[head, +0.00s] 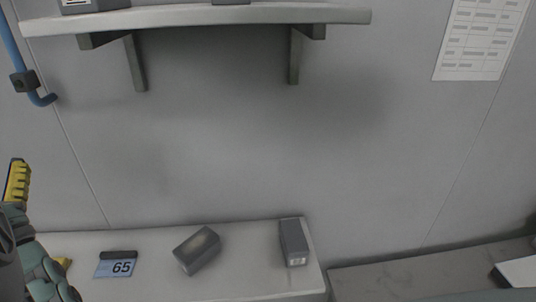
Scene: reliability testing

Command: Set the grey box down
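Two grey boxes are in the head view. One grey box (197,250) lies at an angle near the middle of the white table (240,284). The other grey box (294,242), with a small pale label on its near end, stands near the table's right edge. My gripper (42,217) is at the left edge, partly cut off, with teal links and yellow finger pads. Its fingers look spread, with nothing visible between them. Both boxes are to its right and apart from it. I cannot tell which box the task means.
A blue card marked 65 (116,264) lies on the table between my gripper and the angled box. A wall shelf (200,16) on brackets hangs above. A lower grey surface (400,284) lies to the right, with a white item (520,271) at its edge.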

